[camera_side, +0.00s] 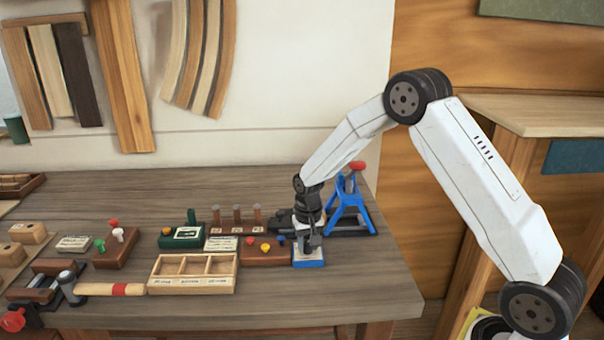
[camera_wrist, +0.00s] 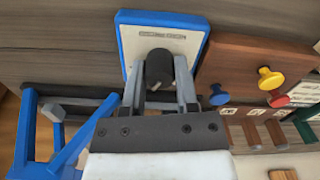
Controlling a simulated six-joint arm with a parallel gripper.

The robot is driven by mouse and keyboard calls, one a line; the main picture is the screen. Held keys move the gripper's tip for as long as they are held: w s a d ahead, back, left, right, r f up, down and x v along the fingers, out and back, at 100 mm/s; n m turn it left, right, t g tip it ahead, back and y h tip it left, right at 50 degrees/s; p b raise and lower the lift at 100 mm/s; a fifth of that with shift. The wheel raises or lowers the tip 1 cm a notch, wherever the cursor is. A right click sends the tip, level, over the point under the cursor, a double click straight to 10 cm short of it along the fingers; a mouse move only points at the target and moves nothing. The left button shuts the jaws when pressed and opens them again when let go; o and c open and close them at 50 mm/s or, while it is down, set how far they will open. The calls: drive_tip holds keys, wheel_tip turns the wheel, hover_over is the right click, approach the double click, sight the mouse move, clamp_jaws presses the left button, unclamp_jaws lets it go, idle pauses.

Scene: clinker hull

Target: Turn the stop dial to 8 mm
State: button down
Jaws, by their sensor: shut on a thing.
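The stop dial is a dark round knob (camera_wrist: 158,64) on a white plate with a blue border (camera_wrist: 196,50) in the wrist view. My gripper (camera_wrist: 159,78) is shut on the knob, one grey finger on each side of it. A small label (camera_wrist: 163,37) with tiny print lies on the plate beyond the knob; I cannot read it or the dial's setting. In the side view my gripper (camera_side: 308,242) points straight down over the blue-edged plate (camera_side: 309,263) near the right end of the bench, and the knob is hidden there.
Left of the plate is a wooden block with coloured pegs (camera_side: 266,252), then a divided wooden tray (camera_side: 193,287). A blue stand with a red top (camera_side: 352,208) is close behind on the right. A mallet (camera_side: 108,289) lies farther left. The bench front at right is clear.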

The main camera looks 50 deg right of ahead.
sight(308, 242)
drive_tip(key=m, duration=0.6)
drive_tip(key=shift+m, duration=0.4)
drive_tip(key=shift+c, duration=1.8)
unclamp_jaws()
drive_tip(key=shift+r, duration=0.15)
drive_tip(key=shift+r, duration=3.8)
